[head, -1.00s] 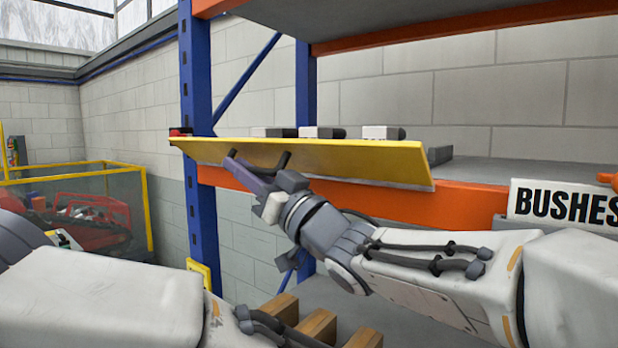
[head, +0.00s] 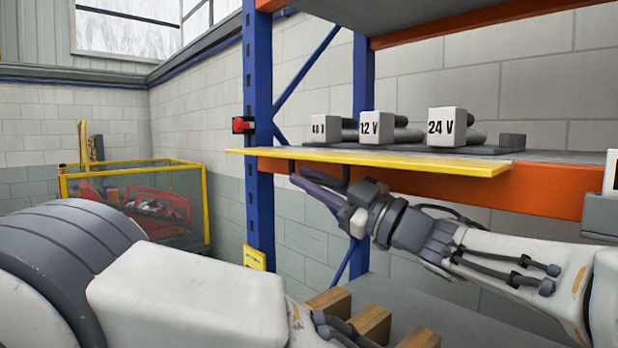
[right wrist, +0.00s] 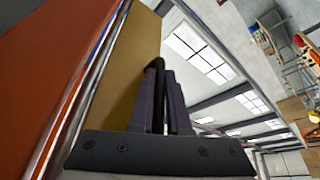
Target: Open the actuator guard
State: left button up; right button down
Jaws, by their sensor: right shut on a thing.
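The actuator guard (head: 400,162) is a long yellow panel. It lies almost flat along the front edge of the rack shelf, below the actuators. Three actuators stand behind it with white end blocks: one marked 12 V (head: 377,126), one marked 24 V (head: 447,127), and a partly blurred one (head: 322,129) at the left. My right gripper (head: 302,180) is under the panel, shut on its dark handle (right wrist: 154,66); the yellow underside also shows in the right wrist view (right wrist: 132,75). My left arm crosses the bottom of the head view, but its gripper is out of view.
A blue upright (head: 259,100) with a red box (head: 243,125) stands at the guard's left end. An orange beam (head: 545,188) runs behind and below the guard. Wooden blocks (head: 372,322) lie low in front. A yellow-framed enclosure (head: 140,200) stands at far left.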

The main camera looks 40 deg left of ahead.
dwell(0.5)
jog(key=c, duration=0.9)
grip_release()
jog(key=shift+f, duration=0.1)
jog(key=shift+b+v, duration=1.75)
jog(key=shift+v, duration=3.5)
jog(key=shift+w+f, duration=0.1)
jog(key=shift+w, duration=0.05)
